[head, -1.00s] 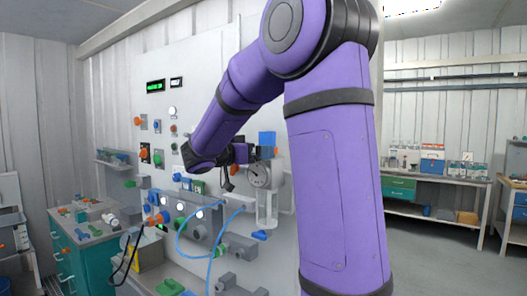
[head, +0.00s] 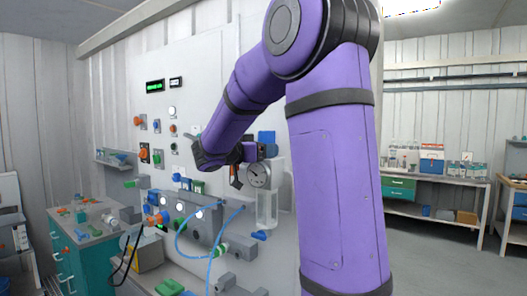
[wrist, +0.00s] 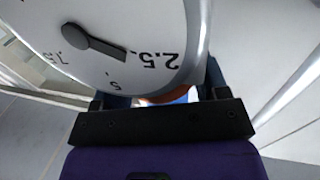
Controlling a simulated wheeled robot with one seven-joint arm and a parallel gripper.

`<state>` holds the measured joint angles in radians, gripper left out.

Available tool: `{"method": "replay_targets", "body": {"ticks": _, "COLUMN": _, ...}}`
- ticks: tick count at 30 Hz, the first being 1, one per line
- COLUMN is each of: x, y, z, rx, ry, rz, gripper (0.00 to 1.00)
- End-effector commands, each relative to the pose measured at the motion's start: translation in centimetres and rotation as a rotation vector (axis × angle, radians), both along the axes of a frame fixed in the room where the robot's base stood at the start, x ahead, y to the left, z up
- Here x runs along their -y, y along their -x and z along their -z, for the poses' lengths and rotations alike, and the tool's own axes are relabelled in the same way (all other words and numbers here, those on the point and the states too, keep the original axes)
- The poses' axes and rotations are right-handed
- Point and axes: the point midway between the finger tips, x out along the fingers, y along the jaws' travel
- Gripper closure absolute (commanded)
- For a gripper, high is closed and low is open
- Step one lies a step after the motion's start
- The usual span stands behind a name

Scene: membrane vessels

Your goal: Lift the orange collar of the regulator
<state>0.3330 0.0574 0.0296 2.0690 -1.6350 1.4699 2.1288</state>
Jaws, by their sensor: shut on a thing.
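The regulator carries a round gauge (head: 258,175) with a pale dial on the wall panel. In the wrist view the gauge (wrist: 120,45) fills the upper left, with its numbers upside down and a dark pointer. The orange collar (wrist: 172,96) shows as a narrow strip below the gauge, between the two fingers of my gripper (wrist: 160,95). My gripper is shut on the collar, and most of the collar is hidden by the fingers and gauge. In the head view my gripper (head: 260,152) reaches in from the left, just above the gauge.
A clear cylinder (head: 267,208) hangs below the gauge. Blue hoses (head: 212,245) loop from the grey manifold (head: 205,228) at lower left. A teal cabinet (head: 65,262) stands at far left.

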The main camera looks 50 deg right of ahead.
Motion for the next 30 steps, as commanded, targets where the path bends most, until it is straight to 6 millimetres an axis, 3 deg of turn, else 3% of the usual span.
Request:
{"method": "replay_targets", "body": {"ticks": 3, "x": 0.0, "y": 0.0, "z": -1.3, "rx": 0.004, "ry": 0.002, "rz": -0.001, "gripper": 0.75}}
{"method": "replay_targets", "body": {"ticks": 10, "x": 0.0, "y": 0.0, "z": -1.5, "rx": 0.003, "ry": 0.005, "rz": -0.001, "gripper": 0.75}}
{"method": "replay_targets", "body": {"ticks": 11, "x": 0.0, "y": 0.0, "z": -1.5, "rx": 0.003, "ry": 0.005, "rz": -0.001, "gripper": 0.26}}
{"method": "replay_targets", "body": {"ticks": 13, "x": 0.0, "y": 0.0, "z": -1.5, "rx": 0.003, "ry": 0.005, "rz": -0.001, "gripper": 0.09}}
{"method": "replay_targets", "body": {"ticks": 14, "x": 0.0, "y": 0.0, "z": -1.4, "rx": 0.002, "ry": 0.004, "rz": -0.001, "gripper": 0.07}}
{"method": "replay_targets", "body": {"ticks": 23, "x": -0.2, "y": -0.1, "z": -1.3, "rx": 0.002, "ry": 0.002, "rz": -0.001, "gripper": 0.07}}
{"method": "replay_targets", "body": {"ticks": 30, "x": -3.0, "y": -0.6, "z": -1.3, "rx": 0.001, "ry": 0.002, "rz": -0.005, "gripper": 0.07}}
